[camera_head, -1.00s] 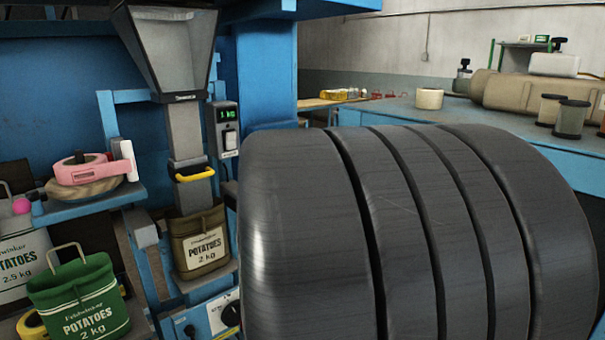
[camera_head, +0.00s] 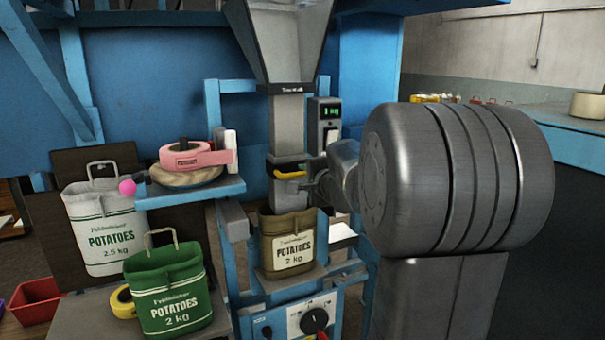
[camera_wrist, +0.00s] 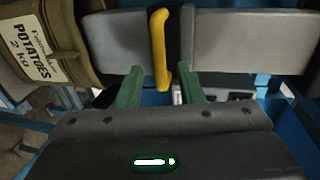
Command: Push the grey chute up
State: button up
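The grey chute (camera_head: 286,191) hangs below the hopper tube, with a dark band and a yellow handle (camera_head: 289,175). Its lower end reaches the mouth of a brown potato sack (camera_head: 287,243). In the wrist view the chute (camera_wrist: 235,40) lies sideways and the yellow handle (camera_wrist: 159,45) sticks out toward me. My gripper (camera_wrist: 160,78) is open, its two green fingers apart on either side of the handle's end. I cannot tell whether either finger touches it. In the head view my gripper (camera_head: 309,187) is beside the handle, partly hidden by my wrist.
A grey hopper (camera_head: 280,40) is above the chute. A display (camera_head: 331,112) reads 1 kg. At left are a blue shelf (camera_head: 190,195) with a pink-topped item, a green sack (camera_head: 168,290) and a white sack (camera_head: 103,230). A dial panel (camera_head: 315,318) is below.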

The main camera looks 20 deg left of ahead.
aim_at(299, 175)
jog(key=shift+p+x, duration=0.4)
jog(key=shift+x, duration=2.25)
grip_shut()
